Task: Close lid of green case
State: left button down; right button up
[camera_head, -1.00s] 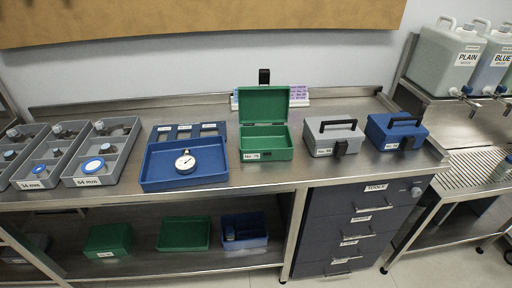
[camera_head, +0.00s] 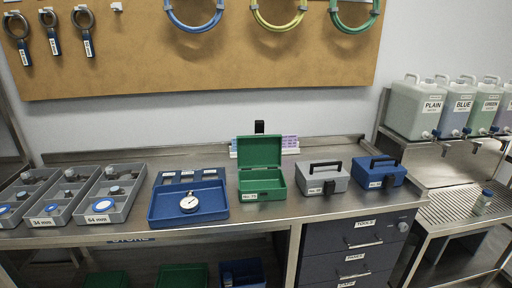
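The green case (camera_head: 262,187) stands on the steel bench, a little right of the middle of the view. Its green lid (camera_head: 259,151) is open and stands upright at the back, with a black handle or latch showing above its top edge. The inside that I can see looks empty. A white label is on its front. Neither of my grippers shows in this view.
A blue tray (camera_head: 160,216) with a round gauge (camera_head: 189,203) sits left of the case. A grey closed case (camera_head: 323,179) and a blue closed case (camera_head: 378,173) stand to its right. Grey bins (camera_head: 112,214) fill the left end. Bare bench lies in front.

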aim_at(263, 150)
jog(key=u, duration=0.05)
jog(key=k, duration=0.8)
jog(key=z, duration=0.9)
jog(key=i, duration=1.95)
jog(key=u, duration=0.85)
